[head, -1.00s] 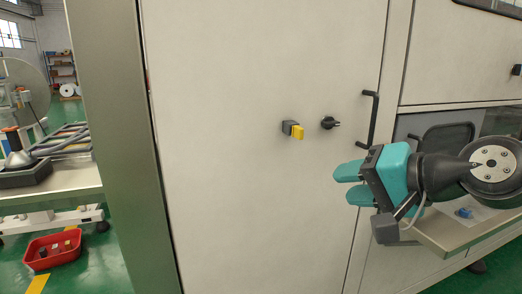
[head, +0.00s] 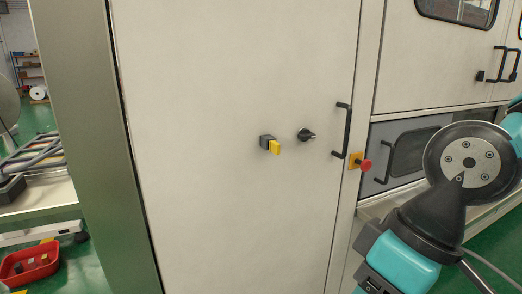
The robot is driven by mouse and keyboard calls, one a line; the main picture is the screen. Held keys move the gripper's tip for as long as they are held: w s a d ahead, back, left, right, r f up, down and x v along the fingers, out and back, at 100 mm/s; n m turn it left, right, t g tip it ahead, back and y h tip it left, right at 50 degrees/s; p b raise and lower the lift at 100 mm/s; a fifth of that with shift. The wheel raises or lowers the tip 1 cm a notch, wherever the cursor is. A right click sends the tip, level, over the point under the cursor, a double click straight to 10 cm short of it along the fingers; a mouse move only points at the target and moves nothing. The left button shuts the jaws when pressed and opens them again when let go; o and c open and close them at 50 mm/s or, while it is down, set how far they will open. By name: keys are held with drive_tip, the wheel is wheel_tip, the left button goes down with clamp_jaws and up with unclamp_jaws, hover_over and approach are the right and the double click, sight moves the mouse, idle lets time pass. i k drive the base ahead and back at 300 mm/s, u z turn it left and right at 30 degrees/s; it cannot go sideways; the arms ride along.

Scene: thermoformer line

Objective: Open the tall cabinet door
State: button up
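The tall cabinet door (head: 230,110) is a pale grey panel in the middle of the head view, and it looks shut. Its black bar handle (head: 341,131) stands upright near the right edge. A black rotary knob (head: 306,135) and a yellow-and-dark switch (head: 271,145) sit on the panel left of the handle. My arm fills the lower right, below and right of the handle and apart from it in the picture. My gripper's fingers are below the frame edge, so their state is hidden.
A red emergency button on a yellow plate (head: 361,163) sits just right of the handle's lower end. A lower grey panel with a handle (head: 390,160) lies behind my arm. A green-grey post (head: 85,150) borders the door on the left. A red bin (head: 30,264) stands at the lower left.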

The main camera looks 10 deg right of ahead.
sight(207, 85)
drive_tip(key=k, duration=1.3)
drive_tip(key=z, duration=0.65)
drive_tip(key=i, duration=1.1)
drive_tip(key=u, duration=0.65)
